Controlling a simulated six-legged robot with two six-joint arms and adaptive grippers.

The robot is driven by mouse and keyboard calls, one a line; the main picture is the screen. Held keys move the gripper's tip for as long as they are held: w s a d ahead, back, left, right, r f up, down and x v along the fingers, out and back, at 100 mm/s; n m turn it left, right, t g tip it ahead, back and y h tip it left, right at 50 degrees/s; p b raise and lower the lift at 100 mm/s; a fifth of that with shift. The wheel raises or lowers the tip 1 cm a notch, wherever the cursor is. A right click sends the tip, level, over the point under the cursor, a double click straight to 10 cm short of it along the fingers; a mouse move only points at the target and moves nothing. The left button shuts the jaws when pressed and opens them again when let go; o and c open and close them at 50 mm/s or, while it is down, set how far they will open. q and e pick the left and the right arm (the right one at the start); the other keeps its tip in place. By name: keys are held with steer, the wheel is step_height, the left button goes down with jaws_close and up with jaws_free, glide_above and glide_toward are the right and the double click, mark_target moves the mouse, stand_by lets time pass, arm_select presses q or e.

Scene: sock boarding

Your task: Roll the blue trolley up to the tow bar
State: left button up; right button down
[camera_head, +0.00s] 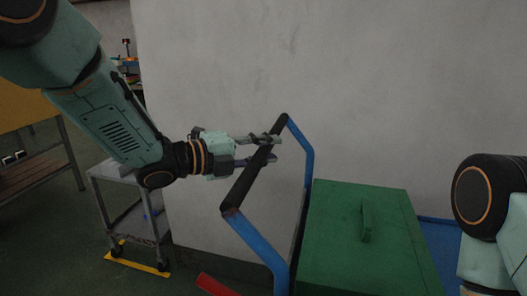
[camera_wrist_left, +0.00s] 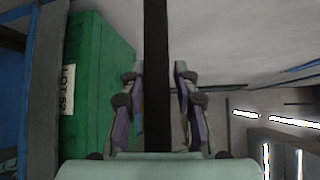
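The blue trolley's push handle (camera_head: 262,245) rises in front of me, with blue side posts and a black crossbar (camera_head: 243,184). A green lidded box (camera_head: 345,235) rides on the trolley, and its side shows in the left wrist view (camera_wrist_left: 98,75). My left gripper (camera_head: 268,148) is at the crossbar, its fingers closed in on both sides of it. In the left wrist view the crossbar (camera_wrist_left: 157,85) runs between the fingers. My right gripper is out of view; only part of that arm shows. A red piece (camera_head: 215,286) lies at the bottom edge; I cannot tell whether it is the tow bar.
A pale wall (camera_head: 390,85) stands close behind the trolley. A bench (camera_head: 38,172) is at the far left. Some dark green floor is clear at lower left.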

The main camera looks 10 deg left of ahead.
arm_select(q)
steer(key=shift+o, duration=1.4)
steer(key=shift+d, duration=0.3)
steer(key=shift+o, duration=0.4)
steer(key=shift+a, duration=0.25)
steer(key=shift+f, duration=0.1)
steer(key=shift+s, duration=0.1)
steer(key=shift+s+a, duration=0.25)
steer(key=shift+a, duration=0.1)
steer(key=v, duration=1.1)
steer(key=shift+s, duration=0.1)
